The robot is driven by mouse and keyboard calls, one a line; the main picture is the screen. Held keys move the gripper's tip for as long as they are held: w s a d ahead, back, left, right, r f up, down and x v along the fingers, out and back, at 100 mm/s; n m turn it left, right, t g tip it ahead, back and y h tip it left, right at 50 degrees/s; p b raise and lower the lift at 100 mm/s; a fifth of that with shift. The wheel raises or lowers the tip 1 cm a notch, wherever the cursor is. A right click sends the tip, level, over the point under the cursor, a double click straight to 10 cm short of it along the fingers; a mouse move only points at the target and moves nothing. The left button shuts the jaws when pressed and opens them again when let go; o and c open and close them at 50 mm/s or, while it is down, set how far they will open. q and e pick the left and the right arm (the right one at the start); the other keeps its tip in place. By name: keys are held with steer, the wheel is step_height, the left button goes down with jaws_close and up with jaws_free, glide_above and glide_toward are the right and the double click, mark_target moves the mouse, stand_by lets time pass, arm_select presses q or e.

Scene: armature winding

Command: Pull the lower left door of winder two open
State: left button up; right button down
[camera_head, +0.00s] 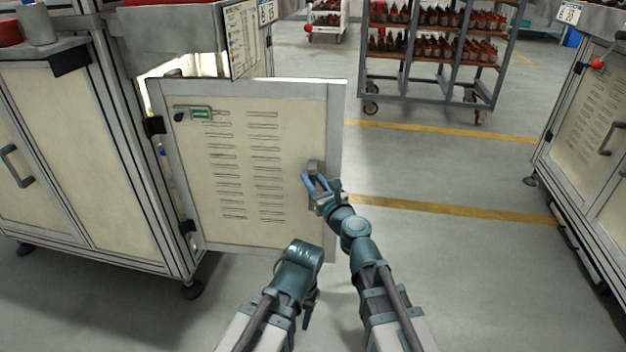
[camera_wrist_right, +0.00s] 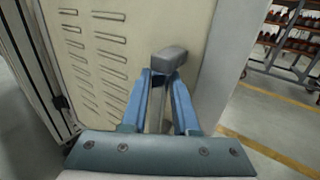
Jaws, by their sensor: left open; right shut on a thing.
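The cream louvred door (camera_head: 240,170) with a grey frame stands swung out from the winder's cabinet (camera_head: 105,170), hinged along its left edge. It also fills much of the right wrist view (camera_wrist_right: 125,50). Its grey handle (camera_head: 314,167) is near the right edge. My right gripper (camera_head: 318,184) is shut on this handle. In the right wrist view, the blue fingers (camera_wrist_right: 170,95) are on both sides of the handle (camera_wrist_right: 170,60), whose end shows above them. My left gripper (camera_head: 307,318) hangs low in front of the door, apart from it, open and empty.
A wheeled rack (camera_head: 430,90) with several rows of dark parts stands behind, right of the door. Another cabinet (camera_head: 590,130) stands at the far right. The grey floor (camera_head: 460,260) between, with yellow lines (camera_head: 460,208), is clear.

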steer(key=c, duration=0.7)
jaws_free()
steer(key=shift+s, duration=0.15)
